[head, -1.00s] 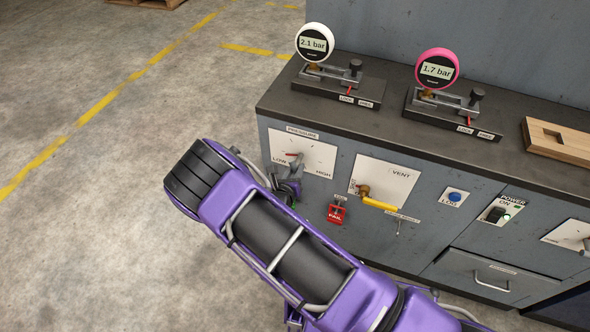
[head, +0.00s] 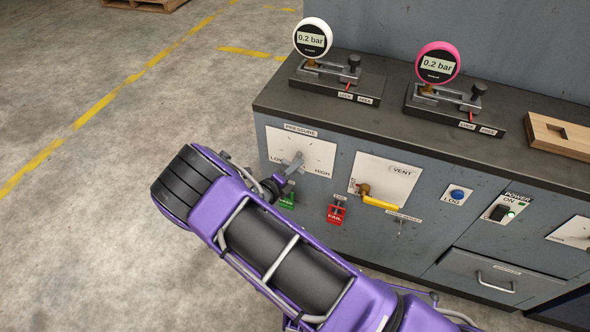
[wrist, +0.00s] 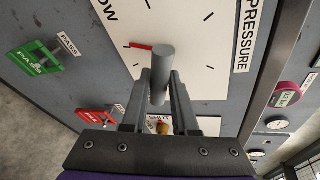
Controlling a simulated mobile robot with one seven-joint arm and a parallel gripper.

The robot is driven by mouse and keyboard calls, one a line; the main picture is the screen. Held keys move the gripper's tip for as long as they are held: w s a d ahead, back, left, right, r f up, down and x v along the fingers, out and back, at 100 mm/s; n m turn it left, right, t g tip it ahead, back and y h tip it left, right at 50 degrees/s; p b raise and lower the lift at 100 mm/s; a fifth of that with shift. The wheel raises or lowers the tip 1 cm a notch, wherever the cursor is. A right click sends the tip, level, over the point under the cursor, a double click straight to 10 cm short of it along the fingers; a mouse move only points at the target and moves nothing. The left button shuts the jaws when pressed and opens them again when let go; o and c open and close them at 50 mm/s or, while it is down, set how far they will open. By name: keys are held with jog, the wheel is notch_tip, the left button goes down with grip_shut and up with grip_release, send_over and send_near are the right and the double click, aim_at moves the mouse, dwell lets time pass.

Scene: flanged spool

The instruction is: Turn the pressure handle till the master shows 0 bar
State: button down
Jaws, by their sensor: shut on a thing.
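The pressure handle (head: 293,161) is a grey lever on a white dial plate (head: 318,149) marked LOW to HIGH. In the wrist view the handle's grey round bar (wrist: 163,66) stands between the two fingers of my gripper (wrist: 162,92), which is shut on it. A red pointer (wrist: 140,46) shows beside the bar. In the head view my gripper (head: 276,184) is small and partly hidden by my arm. The white gauge (head: 312,38) and the pink gauge (head: 437,63) both read 0.2 bar. I cannot tell from markings which is the master.
Right of the pressure plate is a vent plate with a yellow lever (head: 380,203). Below are a green PASS tag (head: 287,198) and a red FAIL tag (head: 334,213). A blue LOG button (head: 457,194) is further right. Open floor lies to the left.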

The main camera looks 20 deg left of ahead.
jog(key=shift+w+a+r+n, duration=0.1)
jog(key=shift+a+r+n, duration=0.1)
jog(key=shift+n, duration=0.2)
dwell(0.3)
jog(key=c, duration=0.8)
grip_release()
jog(key=shift+c, duration=0.2)
jog(key=shift+o, duration=0.7)
jog(key=shift+d+f, duration=0.1)
jog(key=v, duration=1.7)
jog(key=shift+s+p, duration=0.3)
jog(key=shift+p, duration=0.1)
jog(key=shift+a+f, duration=0.1)
jog(key=shift+a, duration=0.15)
